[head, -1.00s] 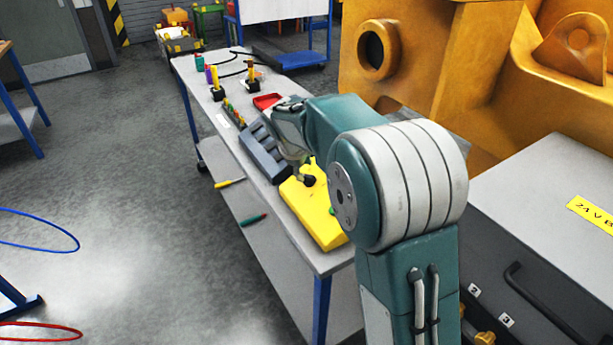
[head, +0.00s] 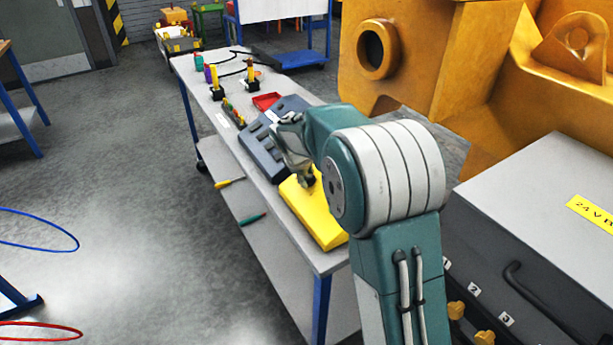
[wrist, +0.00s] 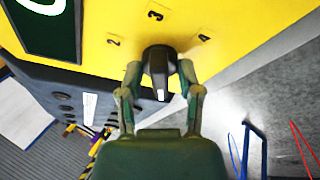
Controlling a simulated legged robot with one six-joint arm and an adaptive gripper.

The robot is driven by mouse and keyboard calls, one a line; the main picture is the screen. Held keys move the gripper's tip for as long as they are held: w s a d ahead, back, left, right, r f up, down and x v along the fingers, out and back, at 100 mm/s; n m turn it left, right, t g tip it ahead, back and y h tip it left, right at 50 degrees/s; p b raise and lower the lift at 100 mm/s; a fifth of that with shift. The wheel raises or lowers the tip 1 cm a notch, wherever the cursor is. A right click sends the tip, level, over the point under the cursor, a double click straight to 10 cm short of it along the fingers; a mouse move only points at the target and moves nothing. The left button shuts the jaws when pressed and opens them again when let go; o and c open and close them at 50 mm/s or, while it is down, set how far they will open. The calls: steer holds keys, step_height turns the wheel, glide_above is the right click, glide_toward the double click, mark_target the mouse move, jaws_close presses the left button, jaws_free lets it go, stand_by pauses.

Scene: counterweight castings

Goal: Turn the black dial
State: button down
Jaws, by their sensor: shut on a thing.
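The black dial (wrist: 158,72) sits on the face of a yellow box (wrist: 226,22), which also stands on the bench in the head view (head: 312,212). Printed numbers 2, 3 and 4 show around the dial, and a white mark shows on its near end. My gripper (wrist: 160,80) has one finger on each side of the dial and is shut on it. In the head view my gripper (head: 305,180) is over the far part of the yellow box, and it hides the dial there.
A dark grey unit (head: 262,150) stands just behind the yellow box on the bench (head: 300,250). A red tray (head: 267,101) and several small tools lie farther back. A large orange casting (head: 420,60) and a grey cabinet (head: 545,215) are on the right.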

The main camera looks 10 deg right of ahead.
steer(key=m, duration=0.2)
steer(key=m+t+h, duration=0.1)
steer(key=m, duration=0.2)
steer(key=shift+s+a+f, duration=0.15)
steer(key=shift+f, duration=0.05)
steer(key=m, duration=0.3)
steer(key=m+h, duration=0.1)
steer(key=m, duration=0.2)
steer(key=shift+f+h, duration=0.1)
steer(key=shift+h, duration=0.2)
steer(key=shift+m, duration=0.4)
steer(key=shift+a+f, duration=0.1)
steer(key=c, duration=0.6)
jaws_free()
steer(key=shift+s, duration=0.1)
steer(key=shift+c, duration=0.2)
